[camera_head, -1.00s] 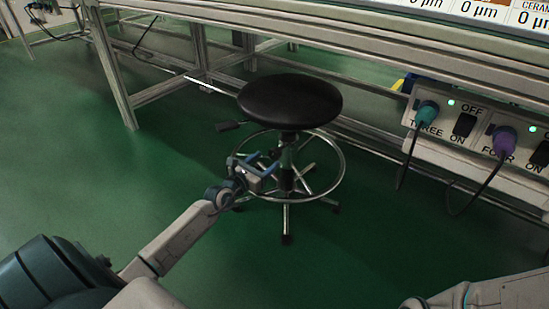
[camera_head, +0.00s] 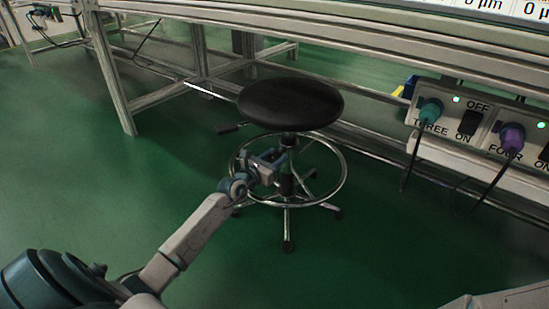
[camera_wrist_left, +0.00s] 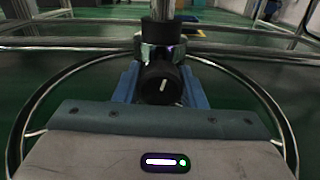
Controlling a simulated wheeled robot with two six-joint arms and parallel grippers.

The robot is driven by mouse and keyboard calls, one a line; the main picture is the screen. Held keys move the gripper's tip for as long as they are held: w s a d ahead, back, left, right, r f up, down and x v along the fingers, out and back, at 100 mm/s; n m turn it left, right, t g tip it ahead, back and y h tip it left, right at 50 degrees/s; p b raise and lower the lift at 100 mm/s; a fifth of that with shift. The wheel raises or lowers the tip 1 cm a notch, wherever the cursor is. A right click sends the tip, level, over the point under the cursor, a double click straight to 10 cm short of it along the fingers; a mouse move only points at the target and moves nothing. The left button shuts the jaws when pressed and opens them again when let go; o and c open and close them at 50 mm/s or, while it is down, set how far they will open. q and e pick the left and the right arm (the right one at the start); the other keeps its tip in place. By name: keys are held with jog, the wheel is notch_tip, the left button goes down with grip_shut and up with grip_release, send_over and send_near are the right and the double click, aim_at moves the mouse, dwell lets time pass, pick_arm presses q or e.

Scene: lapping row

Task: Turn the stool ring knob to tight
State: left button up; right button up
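The stool has a round black seat (camera_head: 290,103), a chrome foot ring (camera_head: 340,185) and a star base on the green floor. In the left wrist view the ring knob (camera_wrist_left: 162,84) is black and round with a white mark, on the collar of the column. The mark is close to upright, leaning slightly right. My left gripper (camera_head: 279,157) reaches in above the ring at the column. Its blue fingers (camera_wrist_left: 162,88) are open, one on each side of the knob; I cannot tell whether they touch it. My right gripper is out of view.
A grey bench frame (camera_head: 120,85) stands behind the stool. A socket panel (camera_head: 455,150) with a teal plug (camera_head: 430,110) and a purple plug (camera_head: 511,137) is on the right, with cables hanging down. The floor left of the stool is clear.

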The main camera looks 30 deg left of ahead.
pick_arm(q)
jog(key=shift+r+n+p, duration=0.15)
jog(key=shift+n+p, duration=0.65)
jog(key=shift+p, duration=0.1)
jog(key=shift+n+p, duration=0.4)
jog(key=shift+n, duration=0.3)
jog(key=o, duration=1)
jog(key=shift+s, duration=0.15)
